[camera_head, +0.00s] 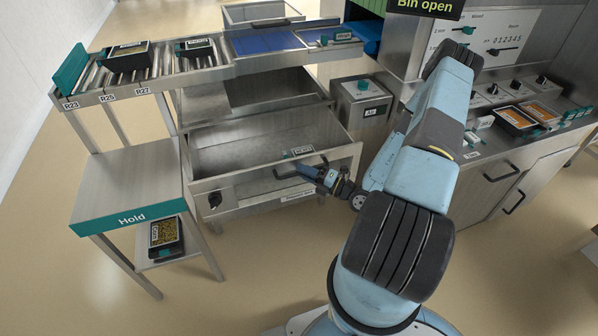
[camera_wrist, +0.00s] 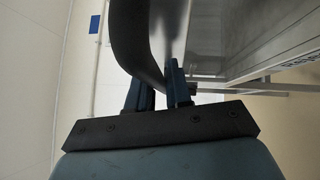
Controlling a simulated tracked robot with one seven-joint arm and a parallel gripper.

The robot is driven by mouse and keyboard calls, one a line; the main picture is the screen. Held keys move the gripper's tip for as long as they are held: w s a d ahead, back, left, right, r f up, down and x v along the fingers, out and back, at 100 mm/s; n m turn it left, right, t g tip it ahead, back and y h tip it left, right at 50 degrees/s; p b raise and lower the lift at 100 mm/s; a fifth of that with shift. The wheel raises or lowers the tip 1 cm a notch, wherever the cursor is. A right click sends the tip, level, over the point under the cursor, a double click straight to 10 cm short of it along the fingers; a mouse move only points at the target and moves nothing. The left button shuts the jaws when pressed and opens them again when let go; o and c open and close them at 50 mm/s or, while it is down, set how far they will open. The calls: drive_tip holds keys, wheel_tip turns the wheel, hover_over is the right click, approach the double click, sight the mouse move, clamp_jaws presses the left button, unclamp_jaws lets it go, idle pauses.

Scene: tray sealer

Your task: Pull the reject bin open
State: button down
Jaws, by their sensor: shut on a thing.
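The reject bin (camera_head: 235,198) is a wide steel drawer below the roller conveyor. It stands pulled out, with much of its bare inside showing. Its dark bar handle (camera_head: 284,172) is on the front face. My gripper (camera_head: 318,174) is at the right part of this handle and shut on it. In the wrist view the handle is a broad dark curve (camera_wrist: 137,45) running down to my gripper's fingers (camera_wrist: 160,88). The exact contact is partly hidden. A small labelled item (camera_head: 298,152) shows at the bin's inner front edge.
A display (camera_head: 425,5) reads "Bin open". The Hold table (camera_head: 125,185) stands close on the left, with a filled tray (camera_head: 166,237) on its lower shelf. Trays (camera_head: 126,56) sit on the conveyor. A cabinet with handles (camera_head: 500,172) stands right. Floor in front is clear.

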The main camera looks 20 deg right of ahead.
drive_tip(key=shift+d+f, duration=0.1)
drive_tip(key=shift+f, duration=0.15)
drive_tip(key=c, duration=1.2)
unclamp_jaws()
drive_tip(key=shift+o, duration=0.3)
drive_tip(key=shift+a+r, duration=0.1)
drive_tip(key=shift+a, duration=0.1)
drive_tip(key=v, duration=1.3)
drive_tip(key=shift+s+d, duration=0.25)
drive_tip(key=shift+d, duration=0.05)
